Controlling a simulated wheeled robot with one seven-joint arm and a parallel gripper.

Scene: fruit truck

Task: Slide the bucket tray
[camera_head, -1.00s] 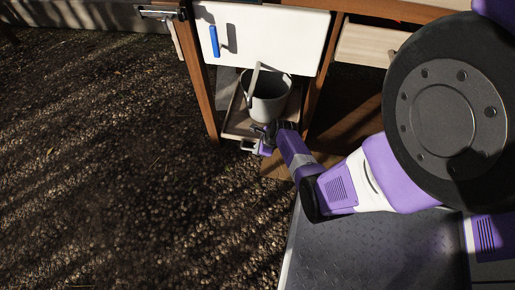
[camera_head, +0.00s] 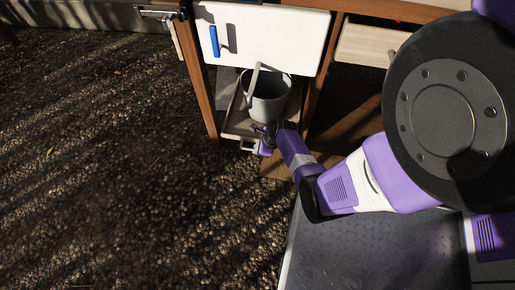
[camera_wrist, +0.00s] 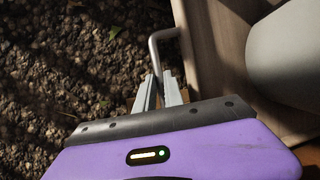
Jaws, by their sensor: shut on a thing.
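The bucket tray (camera_head: 236,123) is a wooden tray low in the cabinet, under the white door panel. A grey bucket (camera_head: 267,98) stands upright on it. In the wrist view the tray's front wall (camera_wrist: 203,55) and part of the bucket (camera_wrist: 290,50) show at the right. The tray's metal handle (camera_wrist: 154,46) is a bent bar sticking out from the front wall. My gripper (camera_wrist: 159,82) is shut on this handle, its two fingers on either side of the bar. In the head view my gripper (camera_head: 262,146) is at the tray's front edge and partly hides the handle.
A white panel (camera_head: 270,30) with a blue handle (camera_head: 214,41) hangs above the bucket. Wooden posts (camera_head: 201,85) flank the tray. A light wooden drawer (camera_head: 368,46) is at the upper right. Open gravel (camera_head: 110,170) lies left and in front.

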